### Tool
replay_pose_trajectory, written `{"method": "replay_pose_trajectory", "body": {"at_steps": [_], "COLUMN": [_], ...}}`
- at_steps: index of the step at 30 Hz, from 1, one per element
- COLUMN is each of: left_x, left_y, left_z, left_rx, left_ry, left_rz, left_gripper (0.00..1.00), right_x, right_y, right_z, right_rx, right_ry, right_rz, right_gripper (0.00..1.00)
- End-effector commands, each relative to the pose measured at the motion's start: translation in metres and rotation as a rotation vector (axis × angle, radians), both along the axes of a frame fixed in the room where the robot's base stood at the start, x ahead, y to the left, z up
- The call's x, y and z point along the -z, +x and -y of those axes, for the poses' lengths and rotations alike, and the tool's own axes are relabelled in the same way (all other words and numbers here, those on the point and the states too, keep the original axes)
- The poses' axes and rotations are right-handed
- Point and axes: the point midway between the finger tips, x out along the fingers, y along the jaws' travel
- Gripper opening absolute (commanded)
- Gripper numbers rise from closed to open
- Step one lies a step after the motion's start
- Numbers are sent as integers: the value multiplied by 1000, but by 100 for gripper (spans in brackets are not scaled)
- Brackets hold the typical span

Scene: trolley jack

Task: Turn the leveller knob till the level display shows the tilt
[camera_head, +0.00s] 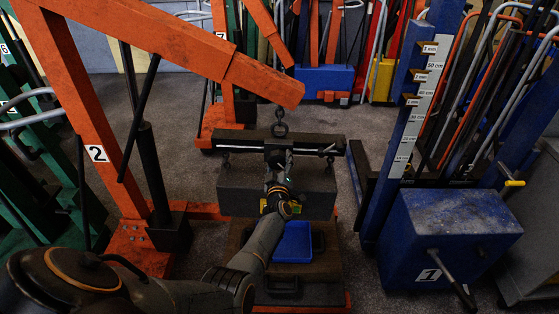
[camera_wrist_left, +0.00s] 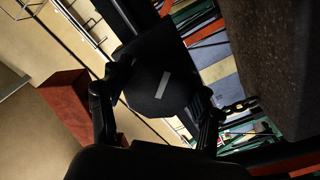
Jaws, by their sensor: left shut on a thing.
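The leveller bar (camera_head: 235,142) hangs across the top of a dark block (camera_head: 240,190), below the hook (camera_head: 280,128) of an orange crane. The bar looks roughly level. My left gripper (camera_head: 279,160) reaches up to the middle of the bar and hides part of it. In the left wrist view a black knob (camera_wrist_left: 150,95) with a pale stripe sits between the two fingers (camera_wrist_left: 162,90), and the gripper is shut on it. The stripe is tilted. I cannot make out a level display or its reading. My right gripper is not in view.
The orange crane (camera_head: 95,110), marked 2, rises at the left with its boom overhead. A blue tray (camera_head: 293,243) lies below the block. A blue lift (camera_head: 440,235), marked 1, stands at the right. Grey floor (camera_head: 345,225) shows between them.

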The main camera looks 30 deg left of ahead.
Motion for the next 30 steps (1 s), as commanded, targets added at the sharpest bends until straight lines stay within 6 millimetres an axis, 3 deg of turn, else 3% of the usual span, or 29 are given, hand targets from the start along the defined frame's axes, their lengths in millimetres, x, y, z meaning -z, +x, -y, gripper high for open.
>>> {"method": "replay_pose_trajectory", "body": {"at_steps": [15, 30], "left_x": [2, 3], "left_y": [0, 0], "left_z": [3, 3], "left_rx": [9, 10], "left_ry": [306, 377], "left_rz": [-193, -235], "left_gripper": [32, 32], "right_x": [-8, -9], "right_y": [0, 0], "right_z": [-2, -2], "right_rx": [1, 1], "right_ry": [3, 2], "right_rz": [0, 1], "right_gripper": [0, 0]}}
